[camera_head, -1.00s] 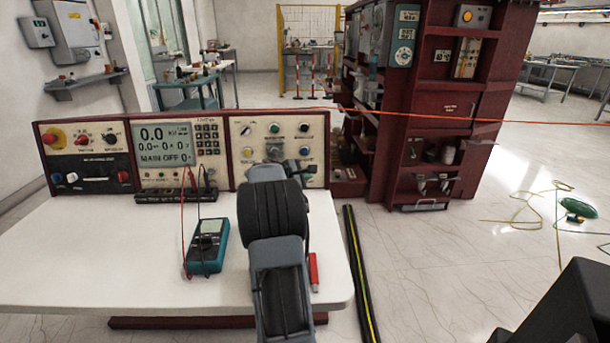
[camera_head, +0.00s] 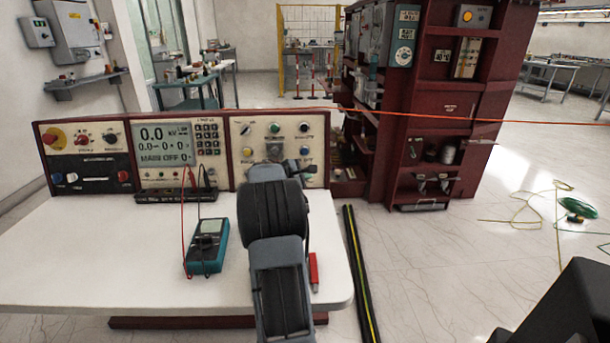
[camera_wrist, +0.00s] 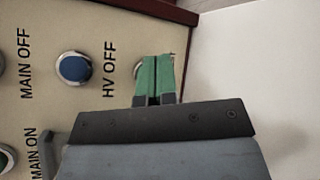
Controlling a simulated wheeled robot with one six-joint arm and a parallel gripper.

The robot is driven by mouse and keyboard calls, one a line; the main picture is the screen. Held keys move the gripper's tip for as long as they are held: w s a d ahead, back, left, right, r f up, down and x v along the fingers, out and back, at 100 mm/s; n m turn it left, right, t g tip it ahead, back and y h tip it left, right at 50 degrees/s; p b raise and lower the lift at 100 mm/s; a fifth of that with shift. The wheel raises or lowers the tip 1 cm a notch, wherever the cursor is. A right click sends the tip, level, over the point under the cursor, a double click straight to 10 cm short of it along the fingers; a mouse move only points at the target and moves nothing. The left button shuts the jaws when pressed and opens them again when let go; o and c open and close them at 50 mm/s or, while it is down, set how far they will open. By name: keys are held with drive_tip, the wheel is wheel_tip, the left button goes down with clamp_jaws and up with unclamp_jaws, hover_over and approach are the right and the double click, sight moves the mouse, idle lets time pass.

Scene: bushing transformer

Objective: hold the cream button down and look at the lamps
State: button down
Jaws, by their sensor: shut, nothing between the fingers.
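My gripper (camera_wrist: 157,62) is shut, with its green fingertips together over a pale round button in a silver ring (camera_wrist: 138,69) beside the HV OFF label. The fingers hide most of that button, so its colour and whether it is pressed in cannot be told. In the head view my gripper (camera_head: 299,166) reaches the lower right of the right-hand panel (camera_head: 235,170). A blue button (camera_wrist: 73,68) sits beside the fingers.
The console display (camera_head: 165,145) reads 0.0 kV and MAIN OFF. A teal multimeter (camera_head: 206,250) with red and black leads lies on the white bench (camera_head: 90,270). A red object (camera_head: 313,270) lies right of my arm. A dark red cabinet (camera_head: 440,105) stands behind at right.

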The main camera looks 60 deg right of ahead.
idle(0.7)
drive_tip(key=shift+w+d+f, duration=0.1)
drive_tip(key=shift+w+d, duration=0.1)
drive_tip(key=shift+d, duration=0.15)
drive_tip(key=shift+w+d+f, duration=0.1)
drive_tip(key=shift+w+d, duration=0.15)
drive_tip(key=shift+d, duration=0.1)
idle(0.8)
drive_tip(key=shift+a, duration=0.1)
idle(0.9)
drive_tip(key=shift+s+a+r, duration=0.2)
drive_tip(key=shift+s+a, duration=0.3)
drive_tip(key=shift+a, duration=0.1)
drive_tip(key=shift+a+b, duration=0.1)
drive_tip(key=shift+b, duration=0.2)
drive_tip(key=shift+s+a+r+b, duration=0.3)
drive_tip(key=shift+s+a+b, duration=0.15)
drive_tip(key=shift+s+a, duration=0.4)
drive_tip(key=shift+s+a+r+b, duration=0.35)
drive_tip(key=shift+s+a, duration=0.2)
drive_tip(key=shift+a, duration=0.5)
